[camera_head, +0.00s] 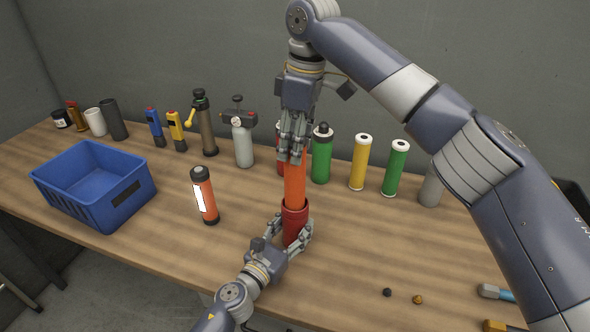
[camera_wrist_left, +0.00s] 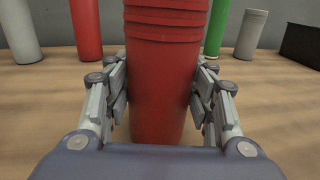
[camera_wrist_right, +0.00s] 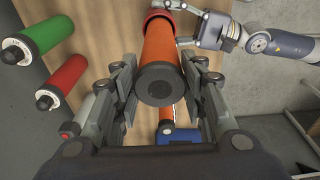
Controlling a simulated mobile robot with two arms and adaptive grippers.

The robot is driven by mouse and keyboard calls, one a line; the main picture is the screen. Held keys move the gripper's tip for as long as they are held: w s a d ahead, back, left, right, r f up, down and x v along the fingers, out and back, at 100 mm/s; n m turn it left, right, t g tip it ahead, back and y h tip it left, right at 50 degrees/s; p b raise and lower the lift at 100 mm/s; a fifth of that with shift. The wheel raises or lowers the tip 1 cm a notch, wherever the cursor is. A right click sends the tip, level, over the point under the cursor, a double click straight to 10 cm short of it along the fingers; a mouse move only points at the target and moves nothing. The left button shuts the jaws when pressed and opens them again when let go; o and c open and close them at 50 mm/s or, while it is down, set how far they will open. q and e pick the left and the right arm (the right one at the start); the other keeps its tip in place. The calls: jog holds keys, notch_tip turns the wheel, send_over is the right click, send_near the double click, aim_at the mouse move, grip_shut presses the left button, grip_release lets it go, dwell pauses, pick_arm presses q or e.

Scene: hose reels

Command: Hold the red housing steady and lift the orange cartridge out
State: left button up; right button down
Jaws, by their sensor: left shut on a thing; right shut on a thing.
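The red housing (camera_head: 294,222) stands upright near the table's front. My left gripper (camera_head: 288,240) is shut around its lower part; in the left wrist view the fingers flank the ribbed red housing (camera_wrist_left: 165,75) on both sides. The orange cartridge (camera_head: 294,186) stands upright in line above the housing, with a long stretch exposed. My right gripper (camera_head: 292,153) is shut on its top from above. In the right wrist view, the cartridge (camera_wrist_right: 159,50) shows its dark end cap, and the red rim (camera_wrist_right: 154,17) surrounds its far end. The cartridge's lower end is hidden.
A blue bin (camera_head: 88,207) stands at the left. An orange-and-black cylinder (camera_head: 206,196) stands between it and the housing. Green (camera_head: 321,160) and yellow (camera_head: 360,165) cylinders line the back close behind my right gripper. Two small caps (camera_head: 388,292) lie at the front right.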

pick_arm(q)
jog(key=shift+f, duration=0.1)
pick_arm(e)
notch_tip(320, 180, up, 5)
jog(key=shift+r, duration=0.1)
pick_arm(q)
jog(key=o, duration=1.3)
